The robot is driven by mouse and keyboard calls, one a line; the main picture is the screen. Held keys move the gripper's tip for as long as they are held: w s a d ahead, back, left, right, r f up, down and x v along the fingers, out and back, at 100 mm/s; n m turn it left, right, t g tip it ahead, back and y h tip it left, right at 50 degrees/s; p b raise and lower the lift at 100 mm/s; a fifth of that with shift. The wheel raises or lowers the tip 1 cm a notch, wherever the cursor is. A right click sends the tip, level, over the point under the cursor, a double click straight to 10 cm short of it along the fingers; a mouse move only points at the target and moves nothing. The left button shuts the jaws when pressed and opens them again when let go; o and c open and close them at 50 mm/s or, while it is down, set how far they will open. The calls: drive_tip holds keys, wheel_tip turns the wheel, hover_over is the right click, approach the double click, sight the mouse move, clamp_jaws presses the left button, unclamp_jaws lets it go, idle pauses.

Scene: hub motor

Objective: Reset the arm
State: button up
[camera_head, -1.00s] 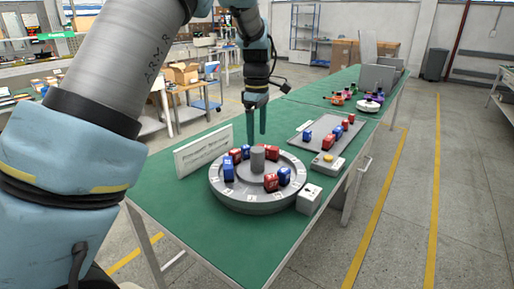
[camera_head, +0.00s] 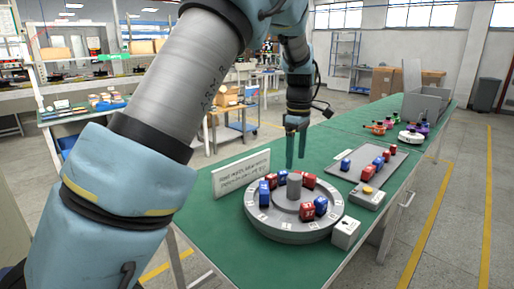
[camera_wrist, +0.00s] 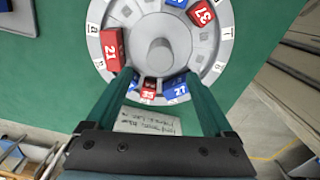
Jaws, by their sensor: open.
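My gripper (camera_head: 297,158) hangs pointing down over the far side of the round grey turntable (camera_head: 262,226), above its blocks and apart from the central post (camera_head: 294,186). Its two fingers are spread with nothing between them. The wrist view also shows the gripper (camera_wrist: 160,80) with parted fingers partly covering the turntable's rim. Red and blue numbered blocks stand on the turntable, among them a red block (camera_head: 307,212) and a blue block (camera_head: 320,206) at the near right. A red block marked 21 (camera_wrist: 112,48) shows left of the post in the wrist view.
A white sign (camera_head: 240,174) stands behind the turntable's left. A white box with an arrow (camera_head: 346,233) and a button box (camera_head: 367,197) stand to its right. A grey tray (camera_head: 343,176) holds more blocks. A grey bin (camera_head: 426,105) stands farther back on the green table.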

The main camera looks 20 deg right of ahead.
drive_tip(key=a+f+m, duration=0.1)
drive_tip(key=a+m, duration=0.3)
drive_tip(key=a, duration=1.8)
drive_tip(key=s+a+f+m+t, duration=0.1)
drive_tip(key=s+a+f+m, duration=0.2)
drive_tip(key=s+a, duration=0.8)
drive_tip(key=a+m, duration=0.2)
drive_tip(key=a, duration=0.1)
drive_tip(key=shift+a+t, duration=0.25)
drive_tip(key=shift+t, duration=0.05)
drive_tip(key=shift+c, duration=0.2)
